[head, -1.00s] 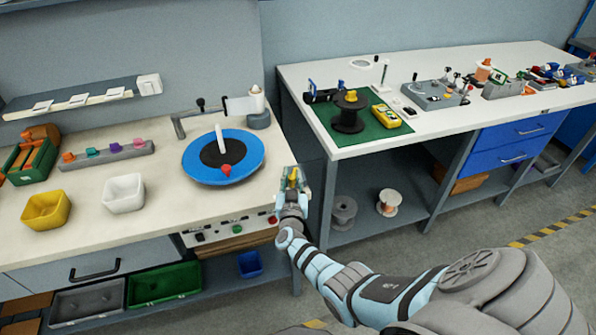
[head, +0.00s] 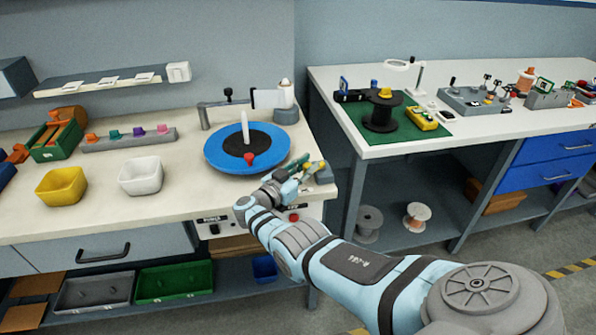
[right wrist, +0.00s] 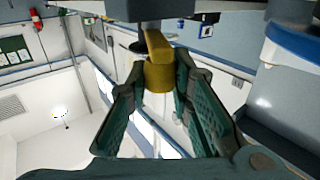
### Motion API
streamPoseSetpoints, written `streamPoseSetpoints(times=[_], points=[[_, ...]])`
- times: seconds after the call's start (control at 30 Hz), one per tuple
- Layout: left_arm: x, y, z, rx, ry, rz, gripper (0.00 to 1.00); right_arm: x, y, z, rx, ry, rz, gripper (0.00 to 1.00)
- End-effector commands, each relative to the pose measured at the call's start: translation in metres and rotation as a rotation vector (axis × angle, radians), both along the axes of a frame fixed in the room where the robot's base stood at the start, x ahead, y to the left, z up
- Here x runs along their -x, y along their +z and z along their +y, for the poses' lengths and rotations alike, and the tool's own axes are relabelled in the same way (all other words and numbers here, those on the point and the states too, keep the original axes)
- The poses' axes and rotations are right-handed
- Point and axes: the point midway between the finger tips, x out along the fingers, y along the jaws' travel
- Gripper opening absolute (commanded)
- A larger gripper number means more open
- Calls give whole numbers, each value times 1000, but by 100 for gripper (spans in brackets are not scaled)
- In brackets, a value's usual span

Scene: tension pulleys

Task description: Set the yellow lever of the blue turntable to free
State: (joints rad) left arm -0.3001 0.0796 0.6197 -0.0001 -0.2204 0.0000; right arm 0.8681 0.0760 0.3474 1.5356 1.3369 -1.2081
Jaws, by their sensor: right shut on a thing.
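The blue turntable (head: 222,150) lies on the left workbench. It has a black centre, an upright white pin and a red knob (head: 249,159) on its near side. My right gripper (head: 306,172) is at the bench's front right corner, to the right of and nearer than the disc. In the right wrist view its green-padded fingers (right wrist: 160,100) are shut on the yellow lever (right wrist: 158,65), whose lower end sits between the tips. In the head view the lever is small and partly hidden by the fingers, so its setting cannot be read. My left gripper is not in view.
A swing arm and a post (head: 286,105) stand behind the disc. A white bin (head: 141,177) and a yellow bin (head: 62,186) stand to the left. A panel with a red button (head: 293,217) is on the bench front.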

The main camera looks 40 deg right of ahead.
Motion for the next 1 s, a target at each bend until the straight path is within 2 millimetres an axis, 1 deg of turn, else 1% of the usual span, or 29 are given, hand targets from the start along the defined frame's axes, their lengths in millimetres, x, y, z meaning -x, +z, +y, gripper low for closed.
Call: streamPoseSetpoints(times=[0.33, 0.37, 0.4, 0.5, 0.83, 0.93, 1.0], points=[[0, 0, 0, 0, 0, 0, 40, 1, 1, -1, 1, -6, 0, 0], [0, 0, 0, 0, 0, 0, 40, 1, 1, -1, 1, -6, 0, 22], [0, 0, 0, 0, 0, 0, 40, 1, 1, -1, 1, -5, 0, 28], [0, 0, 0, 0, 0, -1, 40, 0, 1, -1, 1, -4, -1, 41], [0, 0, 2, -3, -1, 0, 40, 0, 0, 3, 1, -1, -1, 41], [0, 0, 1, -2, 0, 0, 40, 1, 0, 15, 2, 0, -2, 41], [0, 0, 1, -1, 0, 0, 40, 4, -1, 28, -1, 0, -4, 41]])
